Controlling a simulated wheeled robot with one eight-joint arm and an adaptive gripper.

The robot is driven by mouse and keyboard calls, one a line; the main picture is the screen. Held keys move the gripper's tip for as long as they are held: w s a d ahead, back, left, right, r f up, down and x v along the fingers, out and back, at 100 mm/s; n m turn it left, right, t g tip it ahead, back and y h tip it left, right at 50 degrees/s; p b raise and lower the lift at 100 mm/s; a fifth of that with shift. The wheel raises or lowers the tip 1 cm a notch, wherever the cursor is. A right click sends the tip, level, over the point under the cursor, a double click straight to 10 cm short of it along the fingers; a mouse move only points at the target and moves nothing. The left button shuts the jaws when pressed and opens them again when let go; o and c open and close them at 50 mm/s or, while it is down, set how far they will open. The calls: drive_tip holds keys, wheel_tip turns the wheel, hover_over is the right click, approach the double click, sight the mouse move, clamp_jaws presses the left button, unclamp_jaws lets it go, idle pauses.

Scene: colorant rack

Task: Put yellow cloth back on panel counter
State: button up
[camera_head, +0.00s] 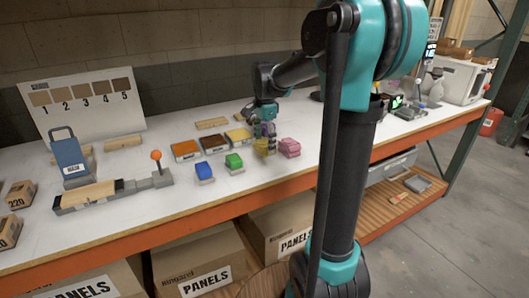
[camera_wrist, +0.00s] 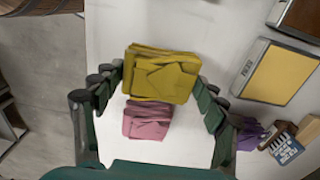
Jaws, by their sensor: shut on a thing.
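The yellow cloth (camera_wrist: 160,75) is a folded stack between the two fingers of my gripper (camera_wrist: 160,88) in the wrist view. My gripper is shut on it, with a finger at each side. In the head view the yellow cloth (camera_head: 261,147) shows under my gripper (camera_head: 264,136), partly hidden by the fingers, close to the white panel counter (camera_head: 232,208). I cannot tell whether it touches the counter. The pink cloth (camera_head: 289,148) lies just right of it; in the wrist view the pink cloth (camera_wrist: 147,121) is partly covered by the yellow one.
Green (camera_head: 234,162) and blue (camera_head: 204,171) cloths lie to the left. Colored panels, one being orange-brown (camera_head: 186,150), lie behind them. A purple item (camera_wrist: 250,135) is beside my right finger in the wrist view.

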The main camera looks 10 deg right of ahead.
sight(264, 143)
drive_tip(key=shift+f, duration=2)
drive_tip(key=o, duration=1.1)
drive_tip(key=shift+f, duration=0.1)
wheel_tip(264, 143, up, 12)
drive_tip(key=shift+r, duration=0.15)
